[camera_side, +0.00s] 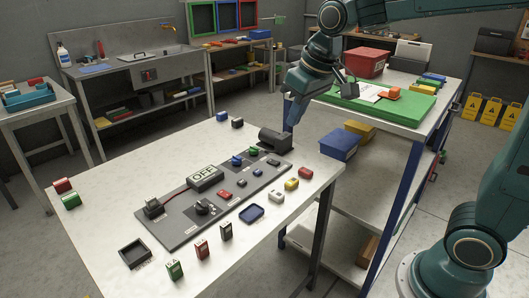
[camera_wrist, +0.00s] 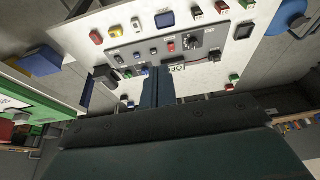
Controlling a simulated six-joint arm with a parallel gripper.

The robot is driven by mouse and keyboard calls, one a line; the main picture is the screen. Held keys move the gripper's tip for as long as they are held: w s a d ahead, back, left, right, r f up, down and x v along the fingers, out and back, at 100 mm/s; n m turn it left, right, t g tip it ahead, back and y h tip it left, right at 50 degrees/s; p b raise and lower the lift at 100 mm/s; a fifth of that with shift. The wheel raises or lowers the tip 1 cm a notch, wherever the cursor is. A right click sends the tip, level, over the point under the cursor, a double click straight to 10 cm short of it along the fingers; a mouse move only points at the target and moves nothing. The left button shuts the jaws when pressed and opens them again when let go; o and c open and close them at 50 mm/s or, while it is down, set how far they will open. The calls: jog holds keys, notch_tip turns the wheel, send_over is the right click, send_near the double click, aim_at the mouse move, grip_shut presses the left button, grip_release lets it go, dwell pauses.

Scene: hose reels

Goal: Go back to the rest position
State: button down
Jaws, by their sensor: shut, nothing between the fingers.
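My gripper (camera_side: 291,122) is above the far right part of the white table (camera_side: 120,175), its fingers pointing down near a dark block (camera_side: 275,140). I cannot tell whether it touches the block. In the wrist view my gripper's blue fingers (camera_wrist: 158,72) are together with nothing between them. The grey panel (camera_side: 180,228) lies on the table. It carries an OFF sign box (camera_side: 205,178), a black rotary knob (camera_side: 203,207) and several small coloured buttons. The panel also shows in the wrist view (camera_wrist: 130,45), partly hidden behind the fingers.
Small coloured blocks, a blue tray (camera_side: 251,214) and a black tray (camera_side: 134,253) lie around the panel. To the right stands a shelved bench with a green board (camera_side: 390,105), a red bin (camera_side: 367,62) and a blue bin (camera_side: 338,143). Open air surrounds the table's left side.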

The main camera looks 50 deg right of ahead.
jog(key=s+f+t, duration=0.1)
jog(key=s+f, duration=0.1)
jog(key=s, duration=1.7)
jog(key=shift+d+t, duration=0.3)
jog(key=shift+d, duration=0.1)
jog(key=shift+f, duration=0.1)
